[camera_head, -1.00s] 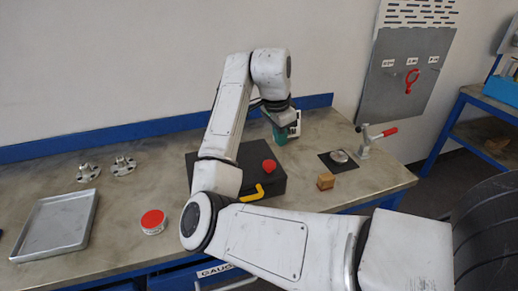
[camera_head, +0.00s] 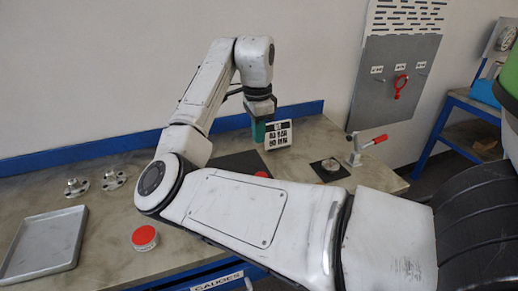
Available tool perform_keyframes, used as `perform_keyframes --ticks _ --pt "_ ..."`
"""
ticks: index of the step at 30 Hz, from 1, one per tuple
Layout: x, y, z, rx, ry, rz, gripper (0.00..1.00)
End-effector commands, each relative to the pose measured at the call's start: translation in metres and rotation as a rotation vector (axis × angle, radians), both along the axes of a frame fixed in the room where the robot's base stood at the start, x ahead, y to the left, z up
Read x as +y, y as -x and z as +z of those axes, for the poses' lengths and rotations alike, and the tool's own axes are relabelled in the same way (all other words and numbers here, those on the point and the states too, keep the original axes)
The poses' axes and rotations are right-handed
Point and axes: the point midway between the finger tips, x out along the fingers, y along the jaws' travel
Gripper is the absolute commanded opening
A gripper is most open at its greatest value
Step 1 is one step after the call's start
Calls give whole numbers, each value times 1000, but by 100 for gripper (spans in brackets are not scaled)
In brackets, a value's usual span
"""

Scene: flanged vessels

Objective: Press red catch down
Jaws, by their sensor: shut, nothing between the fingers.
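Two red parts could be the catch, and I cannot tell which. A red knob (camera_head: 261,174) on the black box (camera_head: 232,163) shows only as a sliver above my arm. A red-tipped lever (camera_head: 373,141) stands tilted up on a metal post at the bench's right. My gripper (camera_head: 258,136), with a green body, is shut and empty, pointing down above the back of the box. It is behind the knob and apart from the lever. My forearm hides most of the box front.
A white panel with black markers (camera_head: 278,135) is beside my gripper. A round metal piece (camera_head: 329,165) lies on a dark mat. A red-lidded tin (camera_head: 145,238), a metal tray (camera_head: 43,245) and two flanged fittings (camera_head: 76,187) are on the left. A grey board (camera_head: 396,80) stands behind.

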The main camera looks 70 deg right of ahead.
Motion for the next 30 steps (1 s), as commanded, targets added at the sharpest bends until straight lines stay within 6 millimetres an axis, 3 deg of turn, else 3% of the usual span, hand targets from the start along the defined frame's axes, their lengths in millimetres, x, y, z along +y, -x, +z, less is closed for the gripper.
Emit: perform_keyframes --ticks 18,24,30 --pt "-3 2 -108 1 -2 1 0" --pt "-4 2 -127 1 -2 2 0" --pt "-4 2 -130 1 1 1 0"
